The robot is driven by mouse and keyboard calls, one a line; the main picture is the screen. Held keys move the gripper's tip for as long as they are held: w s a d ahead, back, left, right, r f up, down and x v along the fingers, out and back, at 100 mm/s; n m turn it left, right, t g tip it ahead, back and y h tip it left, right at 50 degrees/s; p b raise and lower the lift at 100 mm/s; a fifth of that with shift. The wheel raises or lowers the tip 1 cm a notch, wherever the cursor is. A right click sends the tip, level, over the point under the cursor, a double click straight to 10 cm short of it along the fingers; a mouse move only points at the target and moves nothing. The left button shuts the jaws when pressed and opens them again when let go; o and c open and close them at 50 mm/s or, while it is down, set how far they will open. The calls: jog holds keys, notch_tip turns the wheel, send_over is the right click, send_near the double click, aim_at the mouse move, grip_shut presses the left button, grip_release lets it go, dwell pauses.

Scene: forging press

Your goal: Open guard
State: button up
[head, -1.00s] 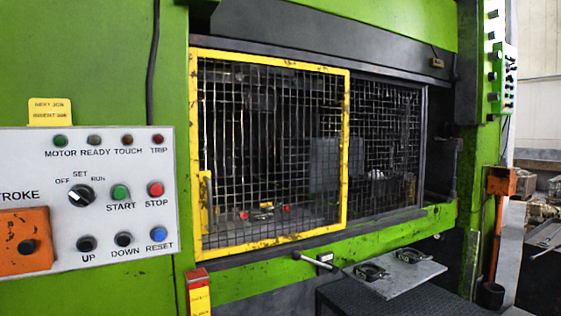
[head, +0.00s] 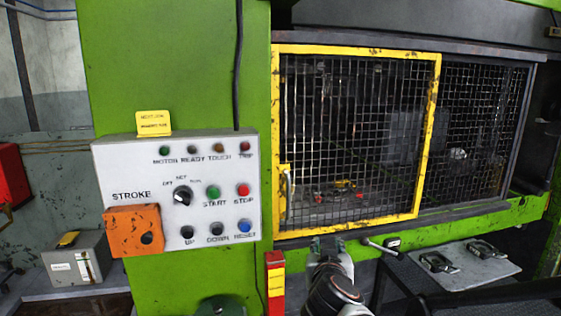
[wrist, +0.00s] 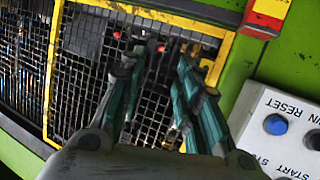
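The guard (head: 430,130) is a yellow-framed sliding mesh panel, and it covers the left part of the press opening. My gripper (head: 327,243) is in front of the guard's bottom rail, right of the handle. In the wrist view, my gripper (wrist: 158,68) is open with its two green-grey fingers spread and nothing between them. The guard's yellow frame (wrist: 50,75) and mesh lie beyond the fingers. The right finger partly hides the handle area.
A control panel (head: 110,170) with buttons and an orange box is left of the guard. A red-and-yellow post (head: 275,280) stands below the guard's left corner. A grey plate with clamps (head: 500,262) juts out at lower right. Fixed mesh (head: 490,110) fills the opening's right side.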

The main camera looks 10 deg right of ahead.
aim_at(289, 185)
jog(key=w+a+r+n+t+y+p, duration=0.15)
jog(key=w+a+r+t+p, duration=0.25)
jog(key=w+a+r+p, duration=0.4)
jog(key=shift+y, duration=0.25)
jog(key=w+d, duration=0.1)
jog(key=w, duration=0.3)
jog(key=w+d, duration=0.1)
jog(key=w, duration=0.2)
jog(key=w+d+r+b, duration=0.1)
jog(key=w, duration=0.3)
jog(key=shift+w+d, duration=0.3)
jog(key=shift+d, duration=0.1)
jog(key=shift+c, duration=0.5)
grip_shut()
